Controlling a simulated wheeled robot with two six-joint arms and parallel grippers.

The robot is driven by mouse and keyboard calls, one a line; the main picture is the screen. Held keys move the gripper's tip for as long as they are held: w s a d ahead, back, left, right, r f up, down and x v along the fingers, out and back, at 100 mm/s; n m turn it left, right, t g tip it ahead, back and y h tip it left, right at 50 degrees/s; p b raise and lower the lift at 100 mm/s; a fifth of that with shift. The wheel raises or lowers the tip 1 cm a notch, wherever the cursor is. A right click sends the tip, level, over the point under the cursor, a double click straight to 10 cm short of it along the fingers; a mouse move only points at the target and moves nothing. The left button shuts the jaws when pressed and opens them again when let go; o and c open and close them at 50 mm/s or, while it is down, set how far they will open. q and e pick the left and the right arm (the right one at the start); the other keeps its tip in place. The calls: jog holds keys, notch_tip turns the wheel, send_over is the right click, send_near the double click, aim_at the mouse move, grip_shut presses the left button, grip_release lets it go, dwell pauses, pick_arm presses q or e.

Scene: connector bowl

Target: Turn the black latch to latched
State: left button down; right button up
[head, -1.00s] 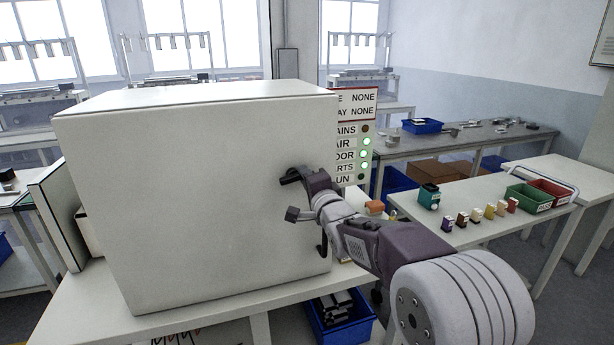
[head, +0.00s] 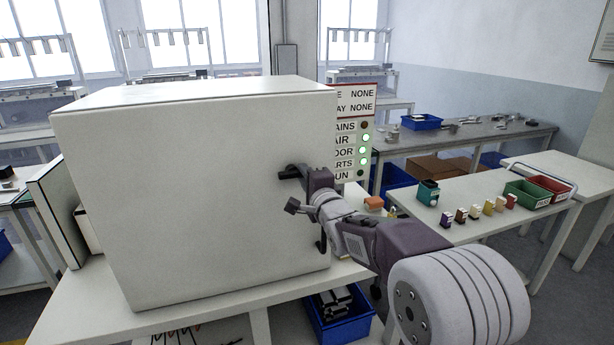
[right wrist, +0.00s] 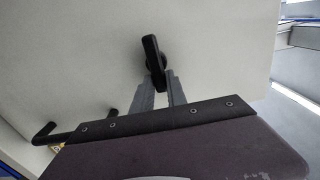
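The black latch (right wrist: 154,60) sits on the pale front of a large white cabinet (head: 200,190). In the right wrist view it is a short bar on a round hub, nearly upright in the picture with its top leaning slightly left. My right gripper (right wrist: 160,82) has its two grey fingers on either side of the latch's lower end, close against it. In the head view the right gripper (head: 300,190) is at the cabinet's right front edge, and the latch (head: 288,172) is partly hidden by it. My left gripper is not in view.
A black pull handle (right wrist: 45,132) is on the same face, beside my gripper. A sign panel (head: 352,135) with several green lamps stands behind the cabinet. A side table (head: 470,232) to the right holds small coloured blocks and bins. A blue bin (head: 345,328) sits below.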

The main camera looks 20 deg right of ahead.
jog(key=o, duration=0.4)
jog(key=shift+a+f, duration=0.2)
jog(key=shift+a, duration=0.05)
jog(key=shift+c, duration=0.2)
jog(key=shift+w+a+r, duration=0.1)
jog(key=shift+w+a, duration=0.1)
jog(key=shift+a, duration=0.05)
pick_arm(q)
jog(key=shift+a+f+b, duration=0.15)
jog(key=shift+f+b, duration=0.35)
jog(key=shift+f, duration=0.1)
pick_arm(e)
jog(key=s, duration=0.9)
jog(key=shift+d, duration=0.2)
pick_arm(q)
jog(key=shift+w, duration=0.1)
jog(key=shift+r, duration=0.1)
pick_arm(e)
jog(key=shift+r, duration=0.1)
